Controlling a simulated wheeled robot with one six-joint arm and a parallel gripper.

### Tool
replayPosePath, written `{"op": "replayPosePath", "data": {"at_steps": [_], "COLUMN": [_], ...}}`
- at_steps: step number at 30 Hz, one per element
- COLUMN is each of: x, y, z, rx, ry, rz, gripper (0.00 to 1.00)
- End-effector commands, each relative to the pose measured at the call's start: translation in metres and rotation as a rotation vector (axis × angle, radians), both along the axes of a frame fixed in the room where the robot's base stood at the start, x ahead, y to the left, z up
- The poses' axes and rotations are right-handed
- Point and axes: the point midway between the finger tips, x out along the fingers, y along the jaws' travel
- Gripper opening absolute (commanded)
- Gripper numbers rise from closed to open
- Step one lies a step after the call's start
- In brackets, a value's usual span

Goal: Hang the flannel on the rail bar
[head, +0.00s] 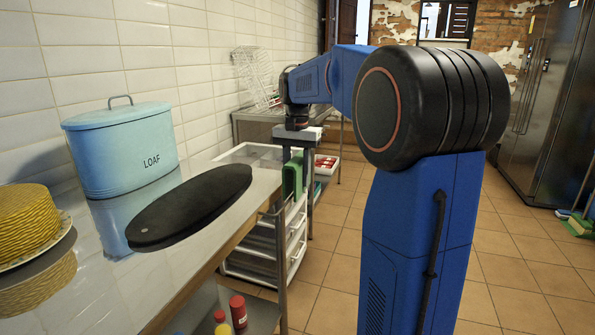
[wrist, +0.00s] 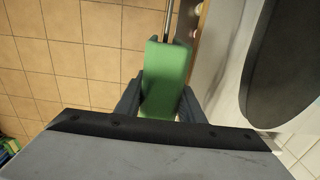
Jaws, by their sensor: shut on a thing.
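The green flannel (head: 292,178) hangs from my gripper (head: 294,150) at the end of the counter in the head view. In the wrist view the flannel (wrist: 166,80) lies between the two fingers of my gripper (wrist: 162,90), which is shut on it. A thin metal rail bar (wrist: 168,20) runs away from the flannel's far end, along the counter edge. The flannel lines up with the bar and covers the part of it nearer me. I cannot tell whether the cloth rests on the bar or is just above it.
A white drawer unit (head: 265,255) stands beyond the flannel. Bottles (head: 238,312) sit on the lower shelf.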

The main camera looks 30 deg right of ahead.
Motion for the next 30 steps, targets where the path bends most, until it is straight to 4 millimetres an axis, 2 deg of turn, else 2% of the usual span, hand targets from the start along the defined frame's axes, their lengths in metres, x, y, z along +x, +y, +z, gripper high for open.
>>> {"op": "replayPosePath", "data": {"at_steps": [30], "x": [0.0], "y": [0.0], "z": [-0.066], "rx": [0.0], "ry": [0.0], "rz": [0.0], "gripper": [0.12]}}
